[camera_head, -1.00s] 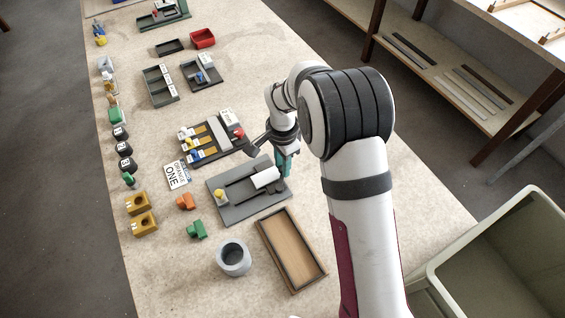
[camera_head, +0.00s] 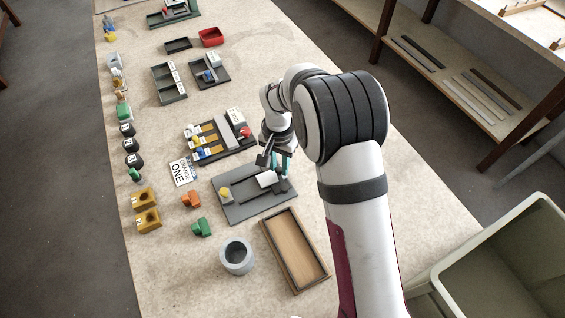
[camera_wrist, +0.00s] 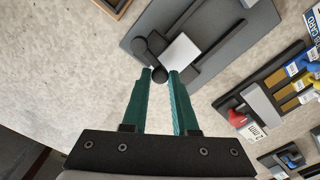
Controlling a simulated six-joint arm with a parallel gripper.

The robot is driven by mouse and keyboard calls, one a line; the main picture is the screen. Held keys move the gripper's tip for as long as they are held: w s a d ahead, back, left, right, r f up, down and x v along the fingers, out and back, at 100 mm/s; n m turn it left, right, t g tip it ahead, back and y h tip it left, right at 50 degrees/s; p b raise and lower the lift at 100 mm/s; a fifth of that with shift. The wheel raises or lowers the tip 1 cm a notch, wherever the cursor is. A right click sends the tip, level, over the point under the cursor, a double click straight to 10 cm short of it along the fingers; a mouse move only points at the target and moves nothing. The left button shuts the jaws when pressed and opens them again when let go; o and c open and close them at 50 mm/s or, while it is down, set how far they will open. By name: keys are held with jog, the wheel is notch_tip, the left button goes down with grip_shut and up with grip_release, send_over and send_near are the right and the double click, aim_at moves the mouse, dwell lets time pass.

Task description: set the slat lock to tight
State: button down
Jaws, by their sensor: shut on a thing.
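The grey plate (camera_head: 240,209) with dark raised rails lies on the table, and I take it to bear the slat lock. A white block (camera_wrist: 181,52) sits on it at the rails; it also shows in the head view (camera_head: 266,179). A small dark round-ended lever (camera_wrist: 160,75) lies beside the white block. My gripper (camera_wrist: 161,74) has its teal fingertips at either side of the lever's round end and is shut on it. In the head view my gripper (camera_head: 283,168) is at the plate's far right corner. No setting mark on the lock is readable.
A yellow piece (camera_head: 224,193) stands at the plate's left end. A wooden tray (camera_head: 263,232) and a grey cup (camera_head: 236,256) lie nearer. A dark rack with coloured pieces (camera_head: 238,150) is close behind the plate. Bare table lies to the right of the tray.

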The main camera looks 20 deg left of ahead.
aim_at(277, 170)
jog(key=shift+s+a+n, duration=0.2)
jog(key=shift+n, duration=0.6)
jog(key=c, duration=0.7)
grip_release()
notch_tip(277, 170, up, 16)
